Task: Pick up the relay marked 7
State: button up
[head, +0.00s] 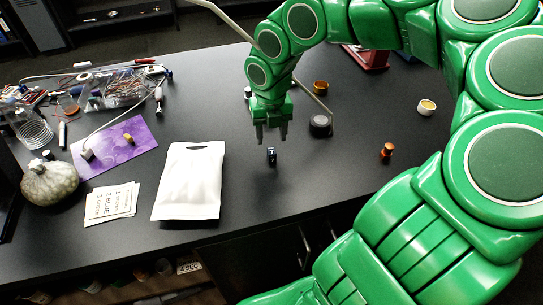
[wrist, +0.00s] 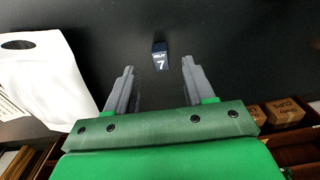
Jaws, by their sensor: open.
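The relay marked 7 (wrist: 160,58) is a small dark blue block with a white 7 on its face. It stands on the black table (head: 330,185), and in the head view the relay (head: 271,155) is small, just right of the white bag. My gripper (head: 271,138) is above and slightly behind it in the head view. In the wrist view my gripper (wrist: 158,72) has its two grey fingers apart, with nothing between them. The relay shows beyond the fingertips, roughly centred on the gap and not touched.
A white bag (head: 190,182) lies left of the relay. Printed cards (head: 110,202), a pumpkin (head: 49,183) and a purple sheet (head: 118,147) lie farther left. An orange-brown knob (head: 387,150), a black round piece (head: 320,125) and a pale cup (head: 426,107) stand to the right.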

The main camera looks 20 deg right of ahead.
aim_at(272, 151)
jog(key=shift+s+f, duration=0.2)
jog(key=shift+f, duration=1.45)
jog(key=shift+s+f, duration=0.2)
jog(key=shift+f, duration=1.45)
jog(key=shift+c, duration=0.3)
grip_shut()
